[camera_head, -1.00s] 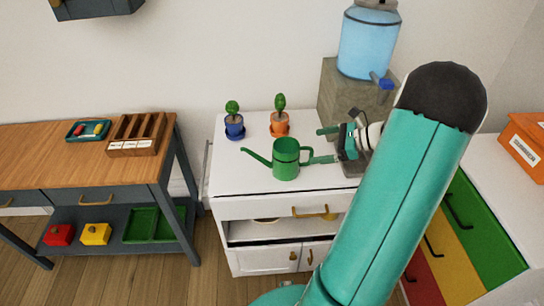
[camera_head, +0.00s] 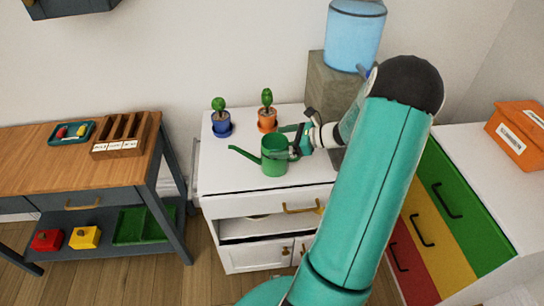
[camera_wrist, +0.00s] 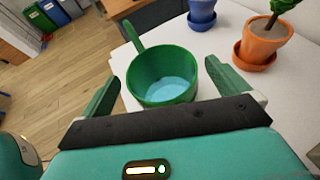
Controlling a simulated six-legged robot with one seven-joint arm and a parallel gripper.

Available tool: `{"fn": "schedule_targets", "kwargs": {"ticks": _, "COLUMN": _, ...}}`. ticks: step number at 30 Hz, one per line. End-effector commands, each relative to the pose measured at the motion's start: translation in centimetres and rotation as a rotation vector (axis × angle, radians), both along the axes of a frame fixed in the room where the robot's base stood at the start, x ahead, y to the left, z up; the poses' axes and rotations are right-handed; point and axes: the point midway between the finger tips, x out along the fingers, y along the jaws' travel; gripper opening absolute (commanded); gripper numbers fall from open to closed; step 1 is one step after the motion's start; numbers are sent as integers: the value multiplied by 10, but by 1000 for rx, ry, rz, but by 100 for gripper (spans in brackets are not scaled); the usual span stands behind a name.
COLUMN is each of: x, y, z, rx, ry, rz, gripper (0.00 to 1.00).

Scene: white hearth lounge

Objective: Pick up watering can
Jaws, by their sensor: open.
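The green watering can (camera_head: 274,156) stands upright on the white cabinet top (camera_head: 222,180), its spout pointing left in the head view. In the wrist view the can (camera_wrist: 142,92) shows from above, with blue water inside and its spout pointing away. My gripper (camera_head: 287,143) is at the can's right side in the head view. In the wrist view my gripper (camera_wrist: 160,88) is open, with one green finger on each side of the can and the near rim between them. I cannot tell whether either finger touches it. The can's handle is hidden.
A blue pot (camera_head: 222,125) and an orange pot (camera_head: 267,120) with small plants stand behind the can, close to my gripper. A water dispenser (camera_head: 354,36) on a stone block stands at the back right. The cabinet top left of the can is clear.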

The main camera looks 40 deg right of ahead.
Motion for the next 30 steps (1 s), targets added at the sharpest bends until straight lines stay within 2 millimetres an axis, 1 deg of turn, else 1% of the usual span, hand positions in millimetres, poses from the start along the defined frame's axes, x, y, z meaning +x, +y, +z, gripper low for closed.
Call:
{"fn": "schedule_targets", "kwargs": {"ticks": 1, "x": 8, "y": 6, "z": -3, "rx": 3, "ry": 0, "rz": 3, "gripper": 100}}
{"fn": "schedule_targets", "kwargs": {"ticks": 3, "x": 16, "y": 11, "z": -7, "rx": 2, "ry": 0, "rz": 4, "gripper": 100}}
{"fn": "schedule_targets", "kwargs": {"ticks": 6, "x": 26, "y": 15, "z": -11, "rx": 1, "ry": -1, "rz": 3, "gripper": 100}}
{"fn": "schedule_targets", "kwargs": {"ticks": 14, "x": 28, "y": 17, "z": -12, "rx": 0, "ry": 0, "rz": 1, "gripper": 100}}
{"fn": "schedule_targets", "kwargs": {"ticks": 17, "x": 28, "y": 17, "z": -12, "rx": 1, "ry": 0, "rz": 2, "gripper": 82}}
{"fn": "schedule_targets", "kwargs": {"ticks": 18, "x": 28, "y": 17, "z": -12, "rx": 0, "ry": 0, "rz": 1, "gripper": 74}}
{"fn": "schedule_targets", "kwargs": {"ticks": 20, "x": 28, "y": 17, "z": -12, "rx": 1, "ry": 0, "rz": 2, "gripper": 63}}
{"fn": "schedule_targets", "kwargs": {"ticks": 21, "x": 28, "y": 17, "z": -12, "rx": 1, "ry": 0, "rz": 2, "gripper": 55}}
{"fn": "schedule_targets", "kwargs": {"ticks": 26, "x": 28, "y": 17, "z": -12, "rx": 0, "ry": 0, "rz": 2, "gripper": 23}}
{"fn": "schedule_targets", "kwargs": {"ticks": 27, "x": 28, "y": 17, "z": -12, "rx": 0, "ry": -1, "rz": 2, "gripper": 19}}
{"fn": "schedule_targets", "kwargs": {"ticks": 30, "x": 28, "y": 17, "z": -12, "rx": -1, "ry": -2, "rz": 2, "gripper": 19}}
